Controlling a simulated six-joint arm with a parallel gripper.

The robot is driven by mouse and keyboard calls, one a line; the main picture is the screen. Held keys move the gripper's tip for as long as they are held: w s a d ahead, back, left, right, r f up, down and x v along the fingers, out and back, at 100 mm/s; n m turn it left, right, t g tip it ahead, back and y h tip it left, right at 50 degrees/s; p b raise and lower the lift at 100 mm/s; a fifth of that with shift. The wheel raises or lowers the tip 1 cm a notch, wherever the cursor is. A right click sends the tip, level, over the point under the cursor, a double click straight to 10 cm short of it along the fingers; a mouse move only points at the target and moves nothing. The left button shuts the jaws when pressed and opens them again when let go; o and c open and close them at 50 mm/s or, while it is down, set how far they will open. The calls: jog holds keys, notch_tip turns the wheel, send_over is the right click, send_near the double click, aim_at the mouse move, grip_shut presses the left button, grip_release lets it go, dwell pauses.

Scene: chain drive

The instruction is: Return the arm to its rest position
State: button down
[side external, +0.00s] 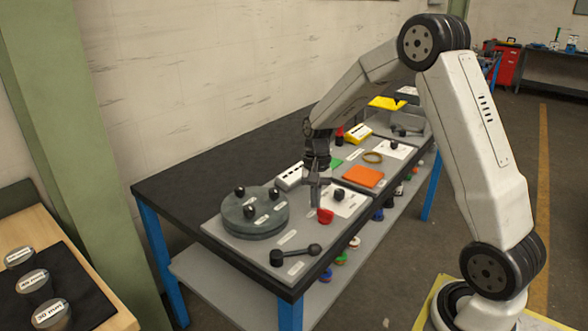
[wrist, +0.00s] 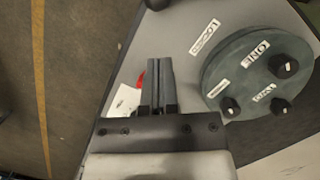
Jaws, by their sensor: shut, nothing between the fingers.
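My gripper (side external: 315,192) hangs from my arm over the middle of the workbench, pointing down. In the wrist view its two fingers (wrist: 159,72) lie close together, shut with nothing between them. A red part (side external: 325,216) is on the grey board just below and beside the fingertips; it also shows partly behind the fingers in the wrist view (wrist: 140,80). A round grey-green plate (side external: 262,222) with several black knobs lies left of my gripper. In the wrist view this plate (wrist: 240,62) is at the right, apart from the fingers.
A black-ended lever (side external: 295,254) lies at the board's front. A white plate with a black knob (side external: 339,194), an orange pad (side external: 362,176) and a yellow ring (side external: 373,157) lie to the right. A wooden table with labelled cylinders (side external: 33,281) stands at the lower left.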

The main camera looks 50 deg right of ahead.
jog(key=s+a+n+t+h, duration=0.2)
jog(key=s+a+n+t, duration=0.2)
jog(key=s+a+n, duration=0.6)
jog(key=shift+s+a+r+n, duration=0.3)
jog(key=shift+s+a, duration=0.5)
jog(key=shift+a, duration=0.45)
